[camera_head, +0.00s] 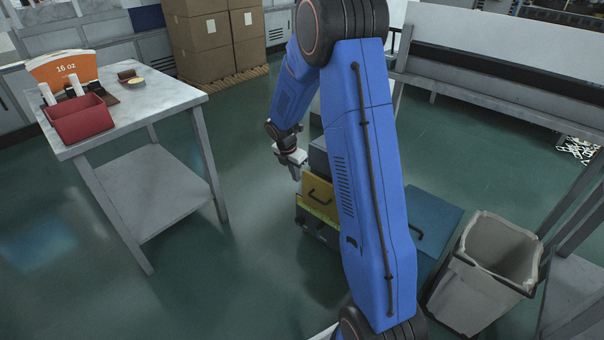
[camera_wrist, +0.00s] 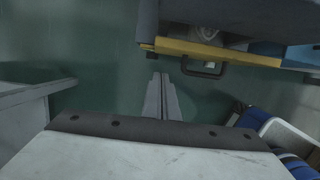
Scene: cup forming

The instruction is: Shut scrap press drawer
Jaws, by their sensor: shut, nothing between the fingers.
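The scrap press (camera_head: 318,158) is a low grey machine on the floor, partly hidden behind my blue arm. Its drawer (camera_head: 318,192) has a yellow front with a dark handle. In the wrist view the yellow drawer front (camera_wrist: 235,55) runs across the upper right, with its black handle (camera_wrist: 203,69) hanging below. How far the drawer stands out is unclear. My gripper (camera_head: 297,172) is shut and empty, above and just left of the drawer front. In the wrist view my gripper (camera_wrist: 160,76) points toward the floor left of the handle, apart from it.
A table (camera_head: 172,97) with a red bin (camera_head: 78,120) and an orange sign (camera_head: 62,67) stands at left. Boxes (camera_head: 212,42) are stacked behind. Floor left of the press is clear.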

